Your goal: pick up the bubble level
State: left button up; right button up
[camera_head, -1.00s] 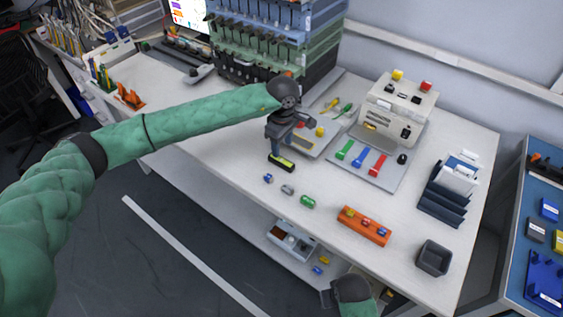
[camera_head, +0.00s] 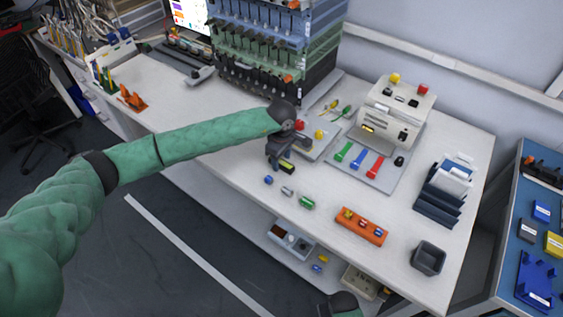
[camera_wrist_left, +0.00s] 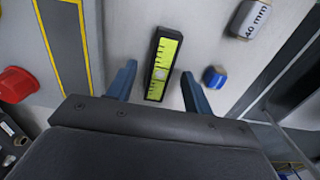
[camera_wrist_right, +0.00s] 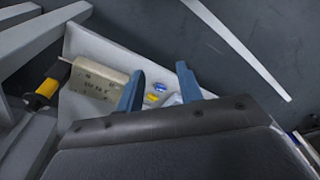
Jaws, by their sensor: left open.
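The bubble level (camera_wrist_left: 160,70) is a small black bar with a bright yellow-green face. In the left wrist view it lies between the two open blue fingers of my left gripper (camera_wrist_left: 157,88), apart from both. In the head view the level (camera_head: 287,167) lies on the white bench, partly hidden under my left gripper (camera_head: 278,166). My right gripper (camera_wrist_right: 158,88) is open and empty, low by the bench's lower shelf.
A blue cylinder (camera_wrist_left: 214,77) lies close right of the left gripper, with a grey "40 mm" cylinder (camera_wrist_left: 250,18) beyond. A green cylinder (camera_head: 306,202), an orange block (camera_head: 362,226) and a dark bin (camera_head: 428,258) stand rightward. A red knob (camera_wrist_left: 17,84) is at left.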

pick_arm(q)
jog(key=shift+f, duration=0.5)
grip_shut()
pick_arm(e)
jog(key=shift+s+d+f, duration=0.1)
jog(key=shift+s+f, duration=0.05)
jog(key=shift+f, duration=0.3)
jog(key=shift+s+d+f, duration=0.1)
jog(key=shift+s+f, duration=0.05)
jog(key=shift+f, duration=0.3)
pick_arm(q)
jog(key=shift+r, duration=0.1)
